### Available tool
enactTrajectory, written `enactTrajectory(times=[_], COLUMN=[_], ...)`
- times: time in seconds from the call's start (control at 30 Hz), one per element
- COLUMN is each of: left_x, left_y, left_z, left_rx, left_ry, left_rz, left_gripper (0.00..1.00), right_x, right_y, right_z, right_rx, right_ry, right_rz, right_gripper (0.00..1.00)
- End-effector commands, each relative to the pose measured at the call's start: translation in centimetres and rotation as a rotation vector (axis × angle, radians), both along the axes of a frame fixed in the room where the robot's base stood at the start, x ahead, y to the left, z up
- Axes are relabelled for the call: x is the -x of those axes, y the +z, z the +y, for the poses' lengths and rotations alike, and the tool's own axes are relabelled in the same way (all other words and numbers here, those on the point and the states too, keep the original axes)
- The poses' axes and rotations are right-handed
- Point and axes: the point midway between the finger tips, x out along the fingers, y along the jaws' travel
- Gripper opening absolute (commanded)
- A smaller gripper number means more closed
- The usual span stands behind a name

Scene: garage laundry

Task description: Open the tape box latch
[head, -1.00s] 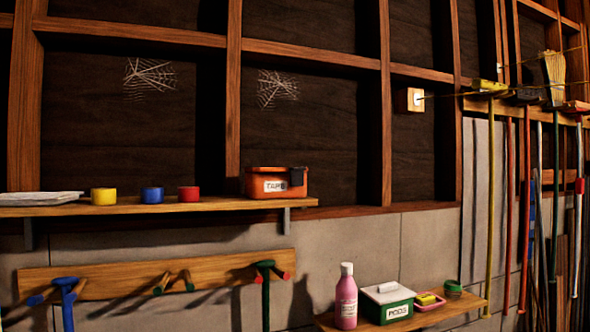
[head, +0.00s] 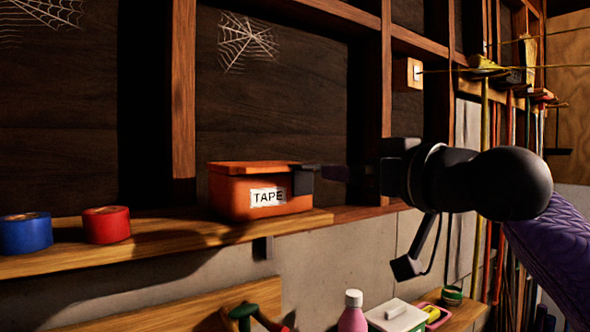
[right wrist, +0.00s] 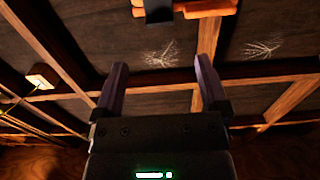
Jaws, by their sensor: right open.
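The orange tape box (head: 232,197), with a white TAPE label, sits at the right end of the wooden shelf. Its lid (head: 255,168) lies down on it. The dark latch (head: 303,180) is at the front right corner. My right gripper (head: 335,174) points left toward the latch, at its right; the head view does not show clearly whether they touch. In the right wrist view my right gripper (right wrist: 161,66) is open with nothing between its fingers. The latch (right wrist: 157,12) and the box's orange edge (right wrist: 210,9) lie beyond the fingertips there. My left gripper is not in view.
A red tape roll (head: 106,225) and a blue one (head: 25,233) stand left of the box on the shelf (head: 160,240). Below are a pink bottle (head: 352,318) and a white-lidded box (head: 396,315). Long-handled tools (head: 485,190) hang at the right.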

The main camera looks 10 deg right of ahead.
Motion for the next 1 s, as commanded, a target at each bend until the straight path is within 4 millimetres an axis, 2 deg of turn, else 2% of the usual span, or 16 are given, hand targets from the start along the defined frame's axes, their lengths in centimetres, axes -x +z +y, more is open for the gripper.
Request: enactTrajectory(times=[0.2, 0.4, 0.53, 0.73, 0.77, 1.0], left_x=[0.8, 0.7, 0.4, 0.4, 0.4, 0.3], left_y=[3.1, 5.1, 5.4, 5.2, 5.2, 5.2], left_z=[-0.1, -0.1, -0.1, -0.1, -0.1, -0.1], left_rx=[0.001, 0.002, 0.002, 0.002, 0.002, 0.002], left_ry=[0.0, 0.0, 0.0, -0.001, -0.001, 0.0], left_rz=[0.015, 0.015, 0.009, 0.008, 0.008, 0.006], left_gripper=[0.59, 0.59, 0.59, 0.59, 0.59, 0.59], right_x=[-4.4, -8.1, -8.9, -9.0, -9.0, -9.0], right_y=[0.6, 0.4, 0.1, -0.1, -0.1, 0.0], right_z=[1.7, 2.9, 3.2, 3.2, 3.2, 3.2], right_rx=[-0.002, -0.002, -0.001, 0.0, 0.0, -0.001], right_ry=[0.002, 0.001, -0.001, -0.001, -0.001, 0.0], right_rz=[0.004, 0.002, -0.001, -0.001, -0.001, -0.002], right_gripper=[0.94, 0.94, 0.94, 0.94, 0.92, 0.41])
